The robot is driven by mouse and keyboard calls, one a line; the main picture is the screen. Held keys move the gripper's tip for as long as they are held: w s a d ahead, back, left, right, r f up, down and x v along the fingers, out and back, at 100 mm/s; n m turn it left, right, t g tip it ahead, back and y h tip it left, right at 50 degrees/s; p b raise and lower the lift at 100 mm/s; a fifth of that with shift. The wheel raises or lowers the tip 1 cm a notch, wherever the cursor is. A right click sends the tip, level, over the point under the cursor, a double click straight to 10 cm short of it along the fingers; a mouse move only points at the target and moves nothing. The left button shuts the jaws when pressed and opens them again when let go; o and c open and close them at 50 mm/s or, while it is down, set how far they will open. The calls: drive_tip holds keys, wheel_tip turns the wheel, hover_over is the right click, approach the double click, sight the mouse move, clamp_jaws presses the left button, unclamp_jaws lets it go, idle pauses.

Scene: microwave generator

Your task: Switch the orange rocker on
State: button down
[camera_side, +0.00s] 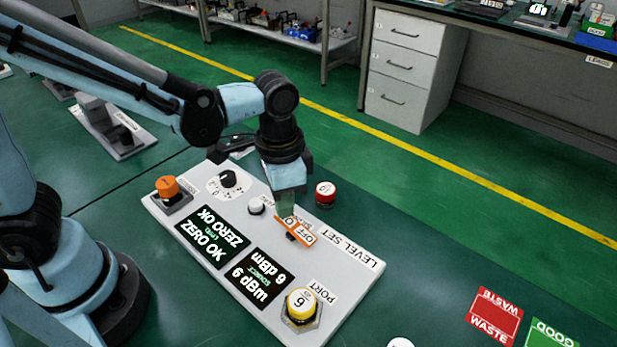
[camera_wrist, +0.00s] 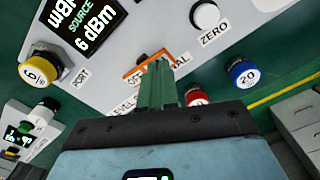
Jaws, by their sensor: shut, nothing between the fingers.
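The orange rocker (camera_side: 301,234) sits on the white instrument panel (camera_side: 344,285), next to the LEVEL SET label; in the wrist view it is an orange frame (camera_wrist: 134,76). My gripper (camera_side: 287,213) is shut and empty, pointing down at the rocker's far end. In the wrist view its greenish fingers (camera_wrist: 157,70) cover part of the rocker and its lettering. The tips look very close to the rocker; I cannot tell whether they touch it. Which way the rocker is tipped is not clear.
A white ZERO button (camera_side: 256,206), a black knob (camera_side: 228,179) and displays reading ZERO OK (camera_side: 211,239) and 6 dBm (camera_side: 253,277) are on the panel. A yellow cap (camera_side: 301,303) is on PORT. A red cap (camera_side: 325,192) stands behind the panel. A blue cap (camera_wrist: 242,72) is nearby.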

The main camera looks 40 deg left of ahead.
drive_tip(key=shift+f, duration=0.8)
idle(0.4)
drive_tip(key=shift+r, duration=3.5)
drive_tip(key=s+a+r+n+t, duration=0.1)
drive_tip(key=a+n+t, duration=0.5)
drive_tip(key=a, duration=0.6)
drive_tip(key=shift+s+r+t, duration=0.25)
drive_tip(key=shift+r+t, duration=0.35)
drive_tip(key=shift+r, duration=0.15)
drive_tip(key=shift+a, duration=0.1)
